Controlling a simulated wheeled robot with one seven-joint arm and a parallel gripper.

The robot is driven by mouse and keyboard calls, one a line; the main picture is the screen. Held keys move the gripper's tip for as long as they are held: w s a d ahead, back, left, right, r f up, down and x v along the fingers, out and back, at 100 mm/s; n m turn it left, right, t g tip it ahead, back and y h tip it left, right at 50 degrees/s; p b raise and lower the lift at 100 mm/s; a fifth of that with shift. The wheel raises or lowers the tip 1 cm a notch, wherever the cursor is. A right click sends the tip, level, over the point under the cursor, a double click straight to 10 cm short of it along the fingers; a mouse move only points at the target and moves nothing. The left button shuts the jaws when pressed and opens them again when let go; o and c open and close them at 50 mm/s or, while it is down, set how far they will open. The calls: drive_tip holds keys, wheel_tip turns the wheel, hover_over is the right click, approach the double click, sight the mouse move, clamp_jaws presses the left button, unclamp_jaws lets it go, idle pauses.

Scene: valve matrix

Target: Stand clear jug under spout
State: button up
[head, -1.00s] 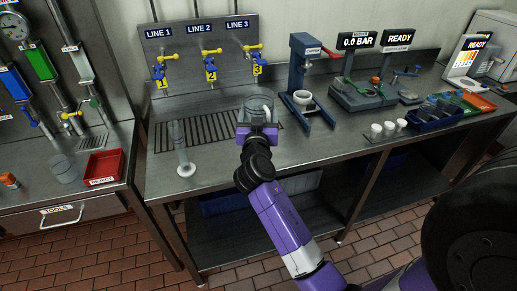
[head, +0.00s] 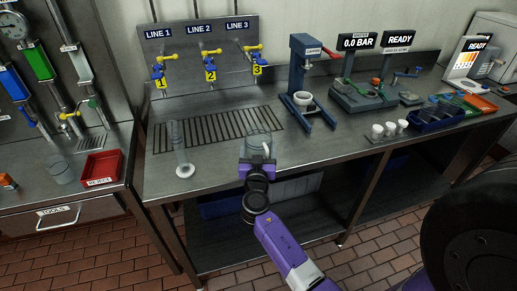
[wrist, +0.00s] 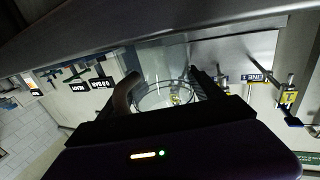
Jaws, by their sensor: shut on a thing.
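The clear jug (head: 258,143) is see-through and hard to make out, near the front edge of the steel bench (head: 225,160). My gripper (head: 257,163) is shut on it from the front side. In the wrist view the jug's round rim (wrist: 165,95) shows just beyond my gripper. I cannot tell whether its base touches the bench. Three taps with yellow handles stand at the back: the line 1 tap (head: 160,74), the line 2 tap (head: 209,66) and the line 3 tap (head: 255,60). The jug is well in front of them, below line 3 in the picture.
A slotted drain grate (head: 205,128) lies below the taps. A tall clear cylinder (head: 180,150) stands left of the jug. The capper (head: 308,80) and small white cups (head: 388,129) are to the right. A red reject tray (head: 102,166) sits on the left bench.

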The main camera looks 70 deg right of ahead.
drive_tip(key=shift+f+b, duration=0.2)
drive_tip(key=shift+b, duration=0.2)
drive_tip(key=o, duration=1.4)
drive_tip(key=shift+r, duration=0.1)
drive_tip(key=shift+r+p, duration=0.15)
drive_tip(key=shift+p, duration=0.7)
